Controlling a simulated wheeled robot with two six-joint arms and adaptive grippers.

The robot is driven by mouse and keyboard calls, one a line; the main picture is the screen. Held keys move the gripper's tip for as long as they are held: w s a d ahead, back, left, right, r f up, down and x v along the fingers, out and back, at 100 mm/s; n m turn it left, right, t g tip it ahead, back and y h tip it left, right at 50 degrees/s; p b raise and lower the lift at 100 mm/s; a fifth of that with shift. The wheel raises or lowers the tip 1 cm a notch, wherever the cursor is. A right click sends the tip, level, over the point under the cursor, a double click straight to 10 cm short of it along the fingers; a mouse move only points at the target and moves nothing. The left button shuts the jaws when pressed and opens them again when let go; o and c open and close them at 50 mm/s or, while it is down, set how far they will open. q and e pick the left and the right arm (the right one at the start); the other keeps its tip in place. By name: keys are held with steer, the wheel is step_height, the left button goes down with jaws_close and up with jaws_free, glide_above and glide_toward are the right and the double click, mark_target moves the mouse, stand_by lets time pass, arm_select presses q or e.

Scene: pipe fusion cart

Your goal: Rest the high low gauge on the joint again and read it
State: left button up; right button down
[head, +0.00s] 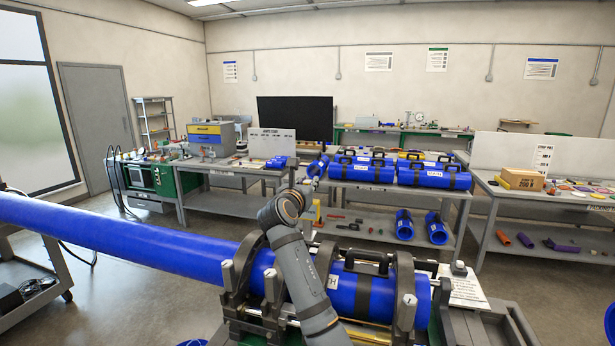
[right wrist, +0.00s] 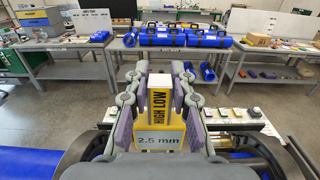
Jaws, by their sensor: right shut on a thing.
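The yellow high low gauge (right wrist: 172,112) is between the fingers of my right gripper (right wrist: 159,88) in the right wrist view. The gripper is shut on it. The gauge is lettered HIGH LOW, and a pale panel below reads 2.5 mm. In the head view my right arm crosses in front of the clamped pipes and hides part of the joint. A long blue pipe (head: 130,240) enters the clamps from the left, and a short blue pipe (head: 345,296) with a black handle sits in them at right. I cannot tell whether the gauge touches either pipe. My left gripper is not in view.
Dark ring clamps (head: 404,290) stand around the pipes. A printed card (head: 463,287) lies to their right. Behind, a grey table (head: 345,186) bears several blue pipe pieces with handles. Open floor lies between the cart and the tables.

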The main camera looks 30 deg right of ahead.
mark_target(307, 219)
steer(key=f, duration=0.3)
steer(key=shift+s+a+b, duration=0.1)
steer(key=shift+a+b, duration=0.1)
steer(key=shift+b, duration=0.1)
steer(key=shift+d+f, duration=0.1)
steer(key=shift+f, duration=1.75)
steer(key=shift+s+f, duration=0.1)
steer(key=shift+f, duration=0.85)
steer(key=shift+s+a+f+p, duration=0.1)
steer(key=shift+a+f+p, duration=0.1)
steer(key=shift+p, duration=0.2)
stand_by(1.4)
steer(key=shift+r, duration=0.15)
stand_by(1.6)
